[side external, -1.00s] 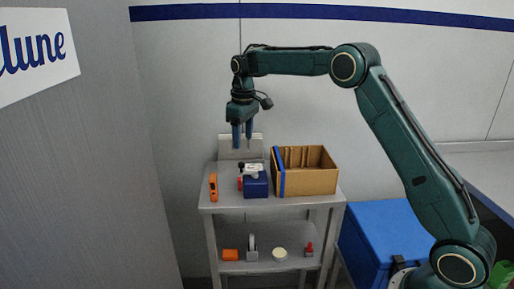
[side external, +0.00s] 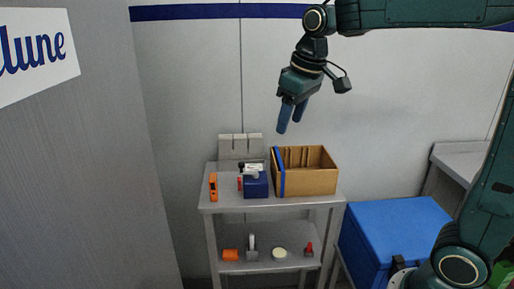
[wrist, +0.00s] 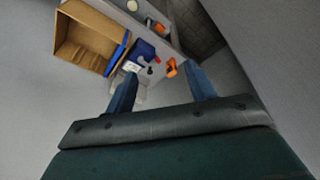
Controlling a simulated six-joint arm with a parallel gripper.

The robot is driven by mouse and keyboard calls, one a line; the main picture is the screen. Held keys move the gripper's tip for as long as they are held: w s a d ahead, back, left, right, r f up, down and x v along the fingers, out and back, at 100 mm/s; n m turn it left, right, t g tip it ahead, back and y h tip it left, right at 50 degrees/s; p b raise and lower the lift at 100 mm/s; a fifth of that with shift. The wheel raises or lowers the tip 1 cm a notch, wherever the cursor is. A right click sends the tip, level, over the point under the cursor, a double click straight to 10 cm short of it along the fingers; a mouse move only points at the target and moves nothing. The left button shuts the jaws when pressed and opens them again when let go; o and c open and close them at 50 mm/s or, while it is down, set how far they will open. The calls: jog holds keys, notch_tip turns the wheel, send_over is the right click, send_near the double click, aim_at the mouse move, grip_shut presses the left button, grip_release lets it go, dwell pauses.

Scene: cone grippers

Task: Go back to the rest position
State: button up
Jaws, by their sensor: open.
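My gripper (side external: 291,116) is up in the air, tilted, above and in front of the back wall, higher than the shelf cart. Its two blue fingers are apart with nothing between them. In the wrist view the open fingers (wrist: 163,92) frame the grey wall and part of the cart top. No held thing shows.
A metal cart (side external: 228,203) bears an open cardboard box (side external: 312,182), a dark blue box (side external: 256,187) and an orange tool (side external: 213,187). Small items lie on its lower shelf (side external: 290,264). A blue chest (side external: 385,240) stands to the right. The air around the gripper is clear.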

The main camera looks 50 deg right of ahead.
jog(key=s+a+f+t, duration=0.1)
jog(key=s+f, duration=0.1)
jog(key=s, duration=0.8)
jog(key=s+a+f+m+t, duration=0.1)
jog(key=s+f, duration=0.2)
jog(key=s, duration=0.6)
jog(key=shift+s+a+f, duration=0.2)
jog(key=shift+s+f, duration=0.15)
